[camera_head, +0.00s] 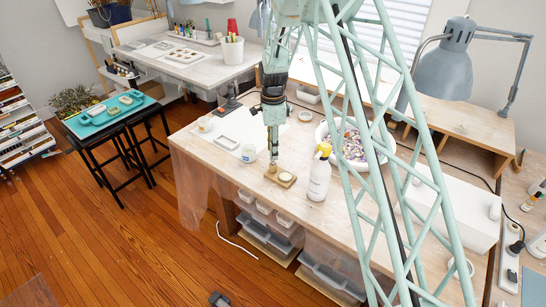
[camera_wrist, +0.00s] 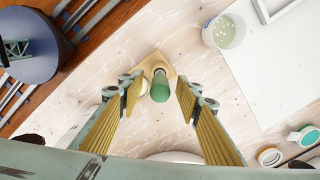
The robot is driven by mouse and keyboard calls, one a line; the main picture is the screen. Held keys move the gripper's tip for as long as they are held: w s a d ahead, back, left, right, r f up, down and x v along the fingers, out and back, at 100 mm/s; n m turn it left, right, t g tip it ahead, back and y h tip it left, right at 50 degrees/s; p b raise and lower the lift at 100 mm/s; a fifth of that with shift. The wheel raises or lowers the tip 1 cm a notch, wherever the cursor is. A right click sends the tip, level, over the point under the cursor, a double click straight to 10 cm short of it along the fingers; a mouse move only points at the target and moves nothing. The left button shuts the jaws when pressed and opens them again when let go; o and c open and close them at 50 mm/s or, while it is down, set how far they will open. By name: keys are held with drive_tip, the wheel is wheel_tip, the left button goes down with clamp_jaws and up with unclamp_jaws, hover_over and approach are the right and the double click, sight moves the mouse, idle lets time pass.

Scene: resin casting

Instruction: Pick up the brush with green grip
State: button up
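The brush's green grip (camera_wrist: 160,86) stands up as a short cylinder in the wrist view, seen almost end-on, above a small wooden block (camera_wrist: 154,63). A pale round piece sits beside it on the block. My gripper (camera_wrist: 157,90) is open, with one yellow-padded finger on each side of the green grip; I see no contact. In the head view my gripper (camera_head: 273,158) points down just over the wooden block (camera_head: 288,184) on the workbench. The brush itself is not clear in that view, and its bristles are hidden.
A spray bottle (camera_head: 319,178) with a yellow top stands just right of the block. A bowl of colourful bits (camera_head: 355,147) stands behind the bottle. The bench front is fairly clear.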

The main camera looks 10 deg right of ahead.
drive_tip(key=shift+c, duration=0.5)
drive_tip(key=c, duration=0.8)
drive_tip(key=shift+r, duration=0.15)
drive_tip(key=shift+r+p, duration=0.5)
drive_tip(key=shift+r, duration=4.35)
